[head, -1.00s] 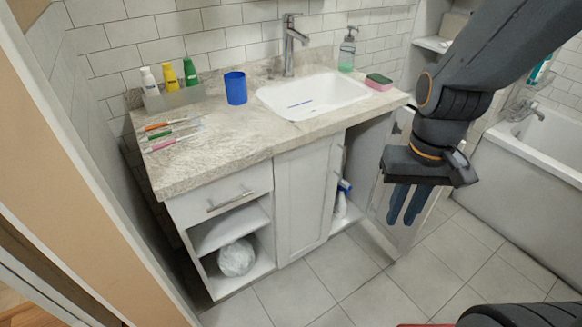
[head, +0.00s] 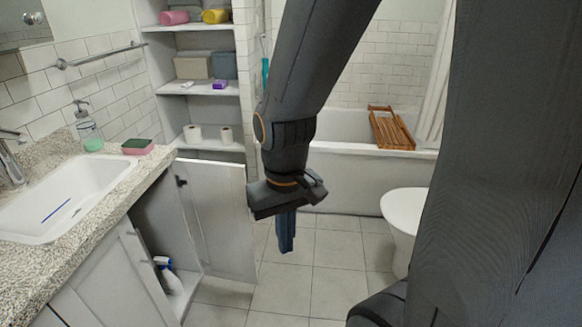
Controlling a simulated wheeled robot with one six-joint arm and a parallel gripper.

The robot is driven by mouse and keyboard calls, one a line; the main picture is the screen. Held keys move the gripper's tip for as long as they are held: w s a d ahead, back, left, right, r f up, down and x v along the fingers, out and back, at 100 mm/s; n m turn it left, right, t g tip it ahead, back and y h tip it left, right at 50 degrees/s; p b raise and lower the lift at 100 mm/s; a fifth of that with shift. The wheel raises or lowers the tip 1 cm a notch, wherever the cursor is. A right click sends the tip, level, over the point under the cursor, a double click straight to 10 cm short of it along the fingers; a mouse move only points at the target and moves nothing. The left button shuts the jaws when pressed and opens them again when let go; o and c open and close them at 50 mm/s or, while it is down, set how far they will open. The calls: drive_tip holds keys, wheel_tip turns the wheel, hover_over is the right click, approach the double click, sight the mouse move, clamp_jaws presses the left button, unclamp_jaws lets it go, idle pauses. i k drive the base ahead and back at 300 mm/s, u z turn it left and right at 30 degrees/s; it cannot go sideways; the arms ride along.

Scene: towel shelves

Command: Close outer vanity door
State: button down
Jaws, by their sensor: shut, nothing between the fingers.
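The outer vanity door (head: 222,222) is white and stands wide open, swung out from the right end of the vanity (head: 105,270). A dark hinge shows near its top left corner. The cabinet opening beside it is dark, with a white and blue spray bottle (head: 170,277) inside. My gripper (head: 286,246) points down to the right of the door's free edge. Its blue fingers are together and hold nothing. It appears apart from the door.
The sink (head: 60,195) and a sponge (head: 138,147) are on the countertop. Behind are towel shelves (head: 190,90) and a bathtub (head: 345,175). A white toilet (head: 403,222) stands at the right. The tiled floor (head: 300,285) below my gripper is clear.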

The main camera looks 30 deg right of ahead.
sight(213, 194)
drive_tip(key=z, duration=0.5)
drive_tip(key=i, duration=1.05)
drive_tip(key=u, duration=0.6)
